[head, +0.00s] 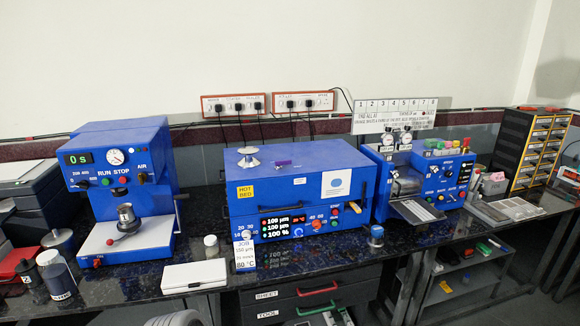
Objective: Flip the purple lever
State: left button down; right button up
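A small purple piece (282,163) shows on the top of the blue hot-bed machine (249,211), right of a silver spool-like part (249,157). It is the only clearly purple part I can make out, and it looks low and flat. It is too small to tell whether it is the lever or which way it is set. Neither of my grippers can be made out in the head view, and nothing touches the machine's top.
A blue press (153,150) stands on the left and another blue machine (457,170) on the right. A JOB card (244,254) stands before the hot-bed machine. A white flat case (194,276), jars and a blue-topped knob (376,233) are near the dark counter's front edge.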

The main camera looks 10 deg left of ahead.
aim_at(278, 163)
jog(key=z, duration=0.2)
jog(key=i, duration=1.3)
jog(key=u, duration=0.55)
